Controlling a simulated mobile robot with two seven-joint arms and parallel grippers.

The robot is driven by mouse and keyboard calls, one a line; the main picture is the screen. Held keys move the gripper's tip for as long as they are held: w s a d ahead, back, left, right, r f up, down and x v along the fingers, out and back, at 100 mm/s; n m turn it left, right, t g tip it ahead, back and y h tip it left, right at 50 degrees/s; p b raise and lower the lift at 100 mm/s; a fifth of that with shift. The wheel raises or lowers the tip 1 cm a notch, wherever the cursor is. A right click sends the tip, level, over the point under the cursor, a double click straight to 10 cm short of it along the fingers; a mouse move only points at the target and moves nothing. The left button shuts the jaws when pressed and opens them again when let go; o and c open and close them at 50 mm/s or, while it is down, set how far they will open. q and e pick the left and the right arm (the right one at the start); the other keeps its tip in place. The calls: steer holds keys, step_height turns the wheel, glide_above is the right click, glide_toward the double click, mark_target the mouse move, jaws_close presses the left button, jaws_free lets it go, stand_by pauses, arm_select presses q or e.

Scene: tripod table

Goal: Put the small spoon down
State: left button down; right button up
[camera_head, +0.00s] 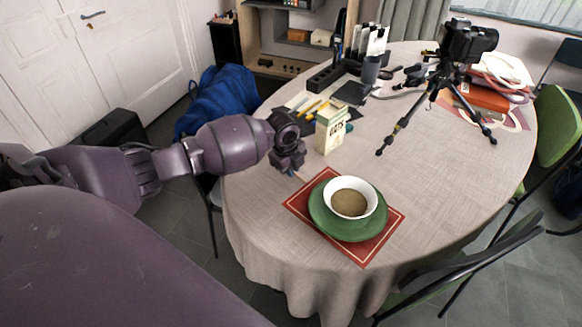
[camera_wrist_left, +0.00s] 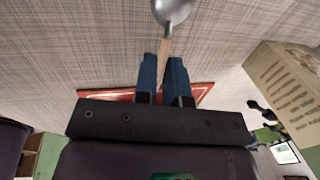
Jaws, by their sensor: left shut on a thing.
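My left gripper (camera_head: 290,168) is low over the left side of the table (camera_head: 440,190), left of the red place mat (camera_head: 365,254). In the left wrist view its two blue fingers (camera_wrist_left: 162,78) are shut on the small spoon. The spoon (camera_wrist_left: 172,12) shows a silver bowl at the top edge and a light handle running down between the fingers. Whether the spoon touches the tablecloth I cannot tell. In the head view I cannot make out the spoon. My right gripper is not in view.
A white bowl (camera_head: 368,192) of brown food sits on a green plate (camera_head: 340,226) on the mat. An oats carton (camera_head: 329,131) stands just right of my left gripper. A tripod with a camera (camera_head: 466,42) stands farther back. Cloth right of the carton is clear.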

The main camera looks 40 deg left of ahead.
arm_select(q)
steer(key=shift+f, duration=0.3)
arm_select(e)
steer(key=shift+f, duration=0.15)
